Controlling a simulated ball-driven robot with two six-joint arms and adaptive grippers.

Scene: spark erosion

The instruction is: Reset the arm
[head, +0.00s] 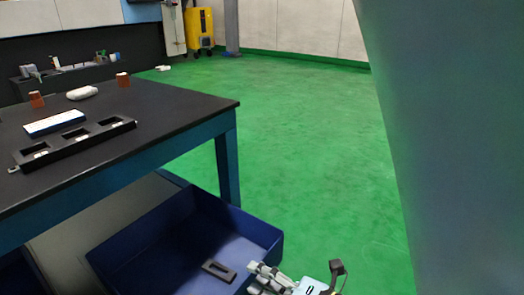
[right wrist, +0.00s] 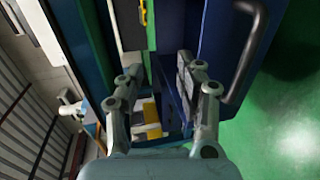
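My right gripper (head: 268,277) shows at the bottom of the head view, at the right end of a blue bin (head: 272,238) under the table's edge. In the right wrist view its two fingers (right wrist: 160,82) stand well apart, with nothing held between them. A black handle (right wrist: 250,55) on a blue wall lies to the right of the fingers, apart from them. A dark rectangular loop (head: 219,270) shows by the bin, left of the gripper in the head view. My left gripper is not in view.
A dark-topped table (head: 170,105) with blue legs stands at the left. A yellow machine (head: 199,27) stands at the back. The green floor (head: 310,130) is clear.

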